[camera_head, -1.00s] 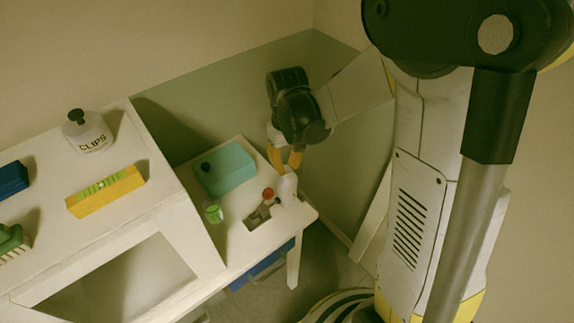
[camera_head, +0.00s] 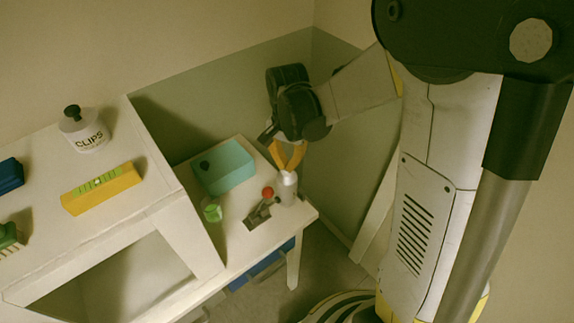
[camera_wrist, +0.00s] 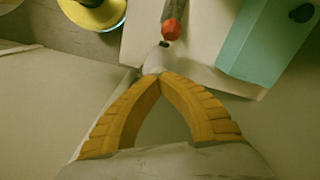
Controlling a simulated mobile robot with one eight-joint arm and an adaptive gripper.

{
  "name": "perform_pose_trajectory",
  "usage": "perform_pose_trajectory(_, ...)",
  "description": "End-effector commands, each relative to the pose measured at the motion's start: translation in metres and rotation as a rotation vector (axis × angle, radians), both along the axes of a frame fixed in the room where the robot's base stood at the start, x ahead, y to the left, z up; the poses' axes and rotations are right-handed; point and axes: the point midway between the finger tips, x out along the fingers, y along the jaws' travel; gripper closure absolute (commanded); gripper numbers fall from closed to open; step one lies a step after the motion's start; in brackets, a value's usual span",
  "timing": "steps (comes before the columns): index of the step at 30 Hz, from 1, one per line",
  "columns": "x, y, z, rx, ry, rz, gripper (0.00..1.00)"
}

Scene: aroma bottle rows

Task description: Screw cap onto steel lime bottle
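The steel bottle (camera_head: 288,190) stands upright near the right end of the low white table, in the head view. My gripper (camera_head: 288,168) points down at it, with its yellow fingers converging right at the bottle's top. In the wrist view, my gripper (camera_wrist: 157,76) has its fingertips close together, with the pale grey bottle top (camera_wrist: 156,60) just beyond them. I cannot make out a separate cap; any cap between the fingertips is hidden. A grey metal fixture (camera_head: 257,213) with a red knob (camera_head: 267,192) is beside the bottle.
A teal box (camera_head: 226,168) with a black knob stands behind on the low table. A small green-topped container (camera_head: 212,211) is at its left. The higher white shelf (camera_head: 150,205) holds a clips jar (camera_head: 84,130) and a yellow level (camera_head: 101,190).

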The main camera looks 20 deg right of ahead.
Motion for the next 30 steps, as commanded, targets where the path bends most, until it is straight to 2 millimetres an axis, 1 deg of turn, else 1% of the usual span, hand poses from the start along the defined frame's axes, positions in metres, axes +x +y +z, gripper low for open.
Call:
perform_pose_trajectory(6, -0.0001, 0.0001, -0.0012, 0.000, 0.000, -0.408, 1.00)
perform_pose_trajectory(9, 0.0000, 0.0000, -0.0009, 0.000, 0.000, -0.554, 1.00)
perform_pose_trajectory(13, 0.0000, 0.0000, -0.0005, 0.000, 0.000, -0.638, 1.00)
perform_pose_trajectory(19, 0.0000, 0.0000, -0.0003, 0.000, 0.000, -0.642, 1.00)
perform_pose_trajectory(20, 0.0000, 0.0000, -0.0003, 0.000, 0.000, -0.642, 0.95)
perform_pose_trajectory(21, 0.0000, 0.0000, -0.0004, 0.000, 0.000, -0.642, 0.83)
perform_pose_trajectory(23, 0.0000, 0.0000, -0.0004, 0.000, 0.000, -0.641, 0.65)
perform_pose_trajectory(24, 0.0000, 0.0000, -0.0004, 0.000, 0.000, -0.641, 0.53)
perform_pose_trajectory(30, 0.0000, 0.0000, -0.0004, 0.000, 0.000, -0.640, 0.52)
